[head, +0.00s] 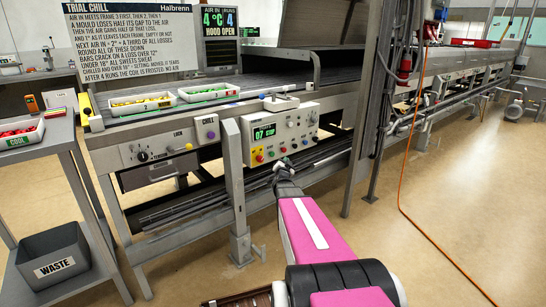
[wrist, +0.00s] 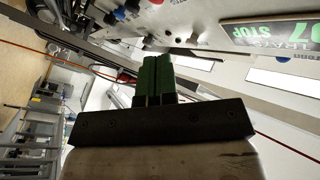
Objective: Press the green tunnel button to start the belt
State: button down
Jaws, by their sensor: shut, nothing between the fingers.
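The control panel (head: 288,133) is a pale box on the front of the long machine, with a green display (head: 264,131) reading 07 STOP and several small coloured buttons along its lower edge. I cannot tell for certain which small button is the green tunnel button. My gripper (head: 281,163) is just below and in front of the panel's lower edge. In the wrist view my gripper (wrist: 157,59) has its green fingers shut together and empty, and the panel's display (wrist: 270,35) shows rotated at upper right. I cannot tell whether the fingertips touch the panel.
White trays of yellow (head: 141,105) and green pieces (head: 208,92) stand on the machine's belt. A grey post (head: 233,175) stands left of my arm and a taller post (head: 371,100) right of it. An orange cable (head: 403,190) crosses the otherwise open floor at right.

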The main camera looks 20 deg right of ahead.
aim_at(272, 154)
jog(key=shift+w+a, duration=0.3)
jog(key=shift+w, duration=0.6)
jog(key=shift+w+a, duration=0.35)
jog(key=shift+w, duration=0.6)
jog(key=shift+w+a, duration=0.3)
jog(key=shift+w, duration=0.6)
jog(key=shift+w+a, duration=0.1)
jog(key=shift+w, duration=0.05)
jog(key=shift+w+a, duration=0.1)
jog(key=shift+w, duration=0.15)
